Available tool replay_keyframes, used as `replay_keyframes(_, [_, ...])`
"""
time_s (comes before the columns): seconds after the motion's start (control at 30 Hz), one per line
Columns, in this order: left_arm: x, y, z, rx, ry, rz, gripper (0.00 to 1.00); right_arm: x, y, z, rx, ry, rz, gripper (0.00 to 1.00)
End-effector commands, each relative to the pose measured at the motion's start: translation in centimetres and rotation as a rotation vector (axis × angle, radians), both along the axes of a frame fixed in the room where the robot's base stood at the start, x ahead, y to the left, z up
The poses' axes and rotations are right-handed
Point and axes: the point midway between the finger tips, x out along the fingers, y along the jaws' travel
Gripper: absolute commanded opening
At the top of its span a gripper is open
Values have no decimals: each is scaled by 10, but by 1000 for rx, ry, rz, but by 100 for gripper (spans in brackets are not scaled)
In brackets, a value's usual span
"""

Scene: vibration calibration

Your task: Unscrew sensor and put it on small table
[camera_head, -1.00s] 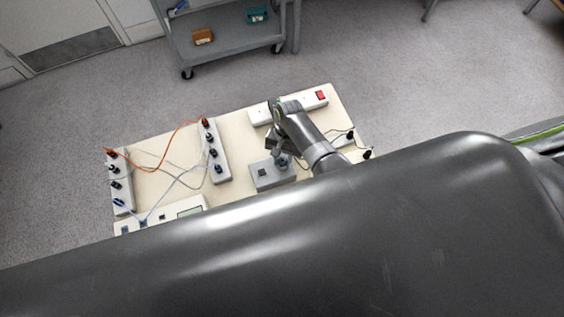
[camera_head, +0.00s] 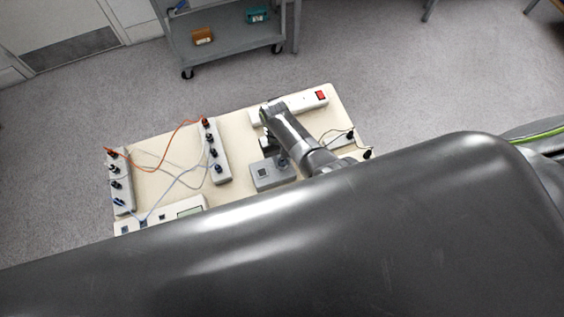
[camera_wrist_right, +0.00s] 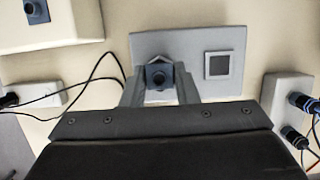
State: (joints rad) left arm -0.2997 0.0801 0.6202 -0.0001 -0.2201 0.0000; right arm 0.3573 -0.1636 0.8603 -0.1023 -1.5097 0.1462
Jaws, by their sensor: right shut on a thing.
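The sensor (camera_wrist_right: 158,76) is a small grey-blue piece with a dark round centre, in the right wrist view. It stands at the grey box (camera_wrist_right: 190,55), which has a dark square beside it; the box also shows in the head view (camera_head: 266,180). My right gripper (camera_wrist_right: 158,84) has one finger on each side of the sensor and is shut on it. In the head view my right gripper (camera_head: 270,147) is over the box's far side, its tips partly hidden by the arm. Whether the sensor is still attached I cannot tell. My left gripper is not in view.
The beige tabletop (camera_head: 185,185) holds power strips (camera_head: 216,165), cables and a device with a display (camera_head: 160,215). A white strip with a red switch (camera_head: 312,99) lies behind my arm. A grey cart (camera_head: 225,45) stands at the back on open floor.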

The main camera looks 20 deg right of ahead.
Motion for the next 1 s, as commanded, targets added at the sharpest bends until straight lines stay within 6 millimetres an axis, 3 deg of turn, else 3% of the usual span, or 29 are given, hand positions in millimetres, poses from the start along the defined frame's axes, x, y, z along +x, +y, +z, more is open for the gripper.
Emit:
replay_keyframes(0.43, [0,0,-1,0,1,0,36,-4,1,-3,1,7,105,5])
replay_keyframes(0.77, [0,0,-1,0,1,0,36,-4,2,-3,1,6,412,5])
replay_keyframes(1.0, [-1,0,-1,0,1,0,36,-4,2,-3,2,6,431,5])
